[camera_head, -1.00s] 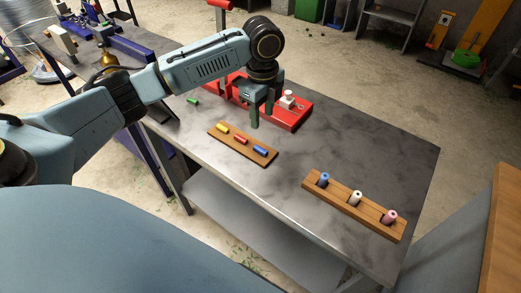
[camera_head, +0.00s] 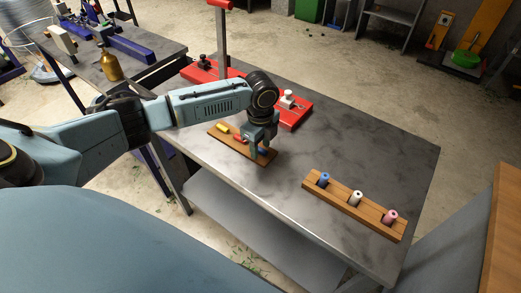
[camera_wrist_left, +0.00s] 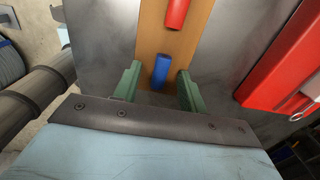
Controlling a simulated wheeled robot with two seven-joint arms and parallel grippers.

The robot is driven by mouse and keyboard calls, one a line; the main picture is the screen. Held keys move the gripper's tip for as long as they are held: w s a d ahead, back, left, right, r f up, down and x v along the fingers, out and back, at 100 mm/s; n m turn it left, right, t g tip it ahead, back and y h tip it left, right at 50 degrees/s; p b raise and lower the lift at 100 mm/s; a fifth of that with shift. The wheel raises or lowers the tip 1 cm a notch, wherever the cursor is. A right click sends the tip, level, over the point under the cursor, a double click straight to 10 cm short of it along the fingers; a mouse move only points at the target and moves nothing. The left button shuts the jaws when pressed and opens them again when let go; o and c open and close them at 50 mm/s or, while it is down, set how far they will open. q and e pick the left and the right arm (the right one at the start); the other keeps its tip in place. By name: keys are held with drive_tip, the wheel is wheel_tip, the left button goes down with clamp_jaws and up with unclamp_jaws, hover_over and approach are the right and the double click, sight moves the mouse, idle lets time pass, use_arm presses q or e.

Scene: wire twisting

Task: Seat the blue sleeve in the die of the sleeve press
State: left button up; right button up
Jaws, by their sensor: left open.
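The blue sleeve (camera_wrist_left: 161,70) lies on a wooden board (camera_head: 217,134) with the red sleeve (camera_head: 239,139) and the yellow sleeve (camera_head: 222,127). My left gripper (camera_head: 258,153) is over the blue sleeve's end of the board, pointing down. In the left wrist view its two green fingers (camera_wrist_left: 158,90) are open, one on each side of the blue sleeve and apart from it. In the head view the fingers partly hide the blue sleeve. The red press (camera_head: 294,117) stands behind the gripper, partly hidden by my arm; its die cannot be made out. My right gripper is not in view.
A wooden rack (camera_head: 340,199) holds a blue, a white and a pink spool at the table's right front. The grey table (camera_head: 370,145) is clear between board and rack. A tall lever (camera_head: 222,40) rises at the back left.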

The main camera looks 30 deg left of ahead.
use_arm(q)
clamp_jaws()
idle(0.3)
